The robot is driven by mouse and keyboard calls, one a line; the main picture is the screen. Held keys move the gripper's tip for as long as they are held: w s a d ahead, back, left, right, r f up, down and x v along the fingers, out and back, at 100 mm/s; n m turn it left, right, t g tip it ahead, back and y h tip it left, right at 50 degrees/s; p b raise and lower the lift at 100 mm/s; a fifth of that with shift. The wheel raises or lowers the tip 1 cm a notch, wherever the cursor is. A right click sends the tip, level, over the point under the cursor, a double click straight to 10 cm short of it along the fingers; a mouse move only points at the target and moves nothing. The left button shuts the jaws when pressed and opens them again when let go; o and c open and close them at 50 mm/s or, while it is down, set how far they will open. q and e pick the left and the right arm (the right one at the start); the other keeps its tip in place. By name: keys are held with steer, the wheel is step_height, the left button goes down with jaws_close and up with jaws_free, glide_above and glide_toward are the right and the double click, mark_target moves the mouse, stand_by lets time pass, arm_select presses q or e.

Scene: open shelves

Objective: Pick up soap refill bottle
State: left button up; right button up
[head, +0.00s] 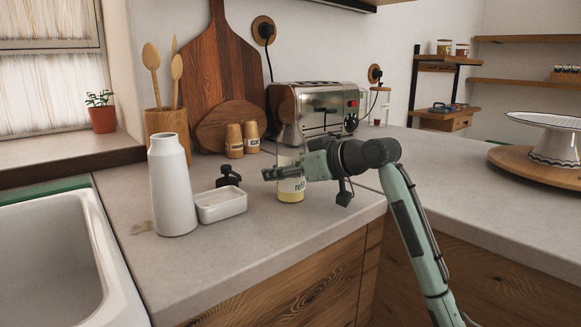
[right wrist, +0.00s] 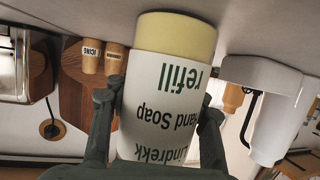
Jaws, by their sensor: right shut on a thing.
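The soap refill bottle (head: 291,190) is a small cylinder with a white label and a pale yellow base, upright on the grey counter in the head view. In the right wrist view the bottle (right wrist: 165,95) appears upside down, with "Hand Soap refill" on its label. My right gripper (head: 284,173) reaches it from the right and is shut around its upper part. In the right wrist view its two fingers (right wrist: 158,118) press on both sides of the bottle. Whether the base touches the counter is hard to tell. My left gripper is not in view.
A white vase (head: 170,190), a white dish (head: 221,204) and a small black object (head: 228,177) stand left of the bottle. Behind are a toaster (head: 318,112), two shakers (head: 243,139) and cutting boards (head: 219,70). The counter in front is clear.

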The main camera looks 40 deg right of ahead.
steer(key=shift+r, duration=0.2)
steer(key=shift+c, duration=0.4)
steer(key=shift+r, duration=1.2)
steer(key=shift+a+r, duration=0.15)
steer(key=shift+r, duration=0.7)
steer(key=s+a+r, duration=0.1)
steer(key=a+r, duration=0.1)
steer(key=a, duration=0.1)
steer(key=s+a+r, duration=0.1)
steer(key=a, duration=0.2)
steer(key=s+a+r+p, duration=0.1)
steer(key=a+r, duration=0.1)
steer(key=shift+s+a+r, duration=0.3)
steer(key=shift+s+a, duration=0.05)
steer(key=shift+a, duration=0.05)
steer(key=shift+c, duration=0.2)
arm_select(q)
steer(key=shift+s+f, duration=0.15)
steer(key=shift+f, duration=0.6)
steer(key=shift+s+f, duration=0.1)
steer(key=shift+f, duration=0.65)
arm_select(e)
steer(key=shift+s+a+r, duration=0.2)
steer(key=shift+a+r, duration=0.05)
steer(key=shift+a, duration=0.15)
steer(key=shift+s+a+r, duration=0.15)
steer(key=shift+a+r, duration=0.05)
steer(key=shift+a, duration=0.2)
